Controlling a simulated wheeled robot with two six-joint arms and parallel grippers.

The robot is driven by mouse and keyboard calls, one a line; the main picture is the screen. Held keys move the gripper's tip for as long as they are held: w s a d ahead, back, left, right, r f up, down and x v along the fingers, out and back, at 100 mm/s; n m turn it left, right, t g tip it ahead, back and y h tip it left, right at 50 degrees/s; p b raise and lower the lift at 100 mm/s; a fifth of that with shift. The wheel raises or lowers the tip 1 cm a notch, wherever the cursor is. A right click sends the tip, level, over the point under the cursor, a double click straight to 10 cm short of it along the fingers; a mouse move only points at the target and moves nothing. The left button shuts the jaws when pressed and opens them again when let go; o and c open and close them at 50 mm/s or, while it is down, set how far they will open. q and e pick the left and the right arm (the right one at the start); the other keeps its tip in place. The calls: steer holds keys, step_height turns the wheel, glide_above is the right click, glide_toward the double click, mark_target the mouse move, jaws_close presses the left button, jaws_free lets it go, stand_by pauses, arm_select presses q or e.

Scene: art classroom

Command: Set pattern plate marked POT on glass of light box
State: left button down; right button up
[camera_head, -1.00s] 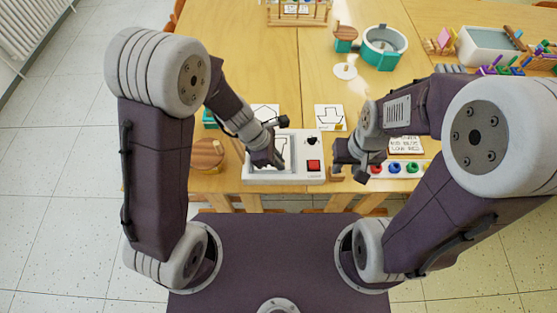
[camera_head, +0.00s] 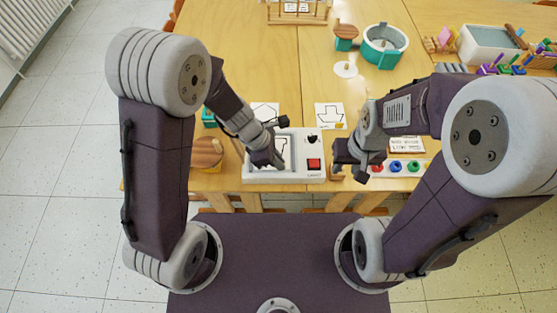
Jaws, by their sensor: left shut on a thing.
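The light box (camera_head: 312,176) is a white box at the table's front edge, with a black knob and a red button on its right side. A pale plate with a dark outline (camera_head: 284,143) lies over its glass, mostly behind my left gripper; its marking is too small to read. My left gripper (camera_head: 276,163) is over the glass, shut on this plate. My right gripper (camera_head: 348,172) is just right of the light box, above the table edge; its fingers are too small to judge.
A card with an arrow outline (camera_head: 329,115) and another card (camera_head: 265,112) lie behind the light box. Colored paint pots (camera_head: 396,166) stand to the right. A round wooden piece (camera_head: 207,152) is at left. A teal wheel basin (camera_head: 385,46) stands further back.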

arm_select(q)
steer(key=shift+f, duration=0.1)
stand_by(0.3)
steer(key=c, duration=1.5)
jaws_free()
steer(key=p+v, duration=0.4)
steer(key=v, duration=0.5)
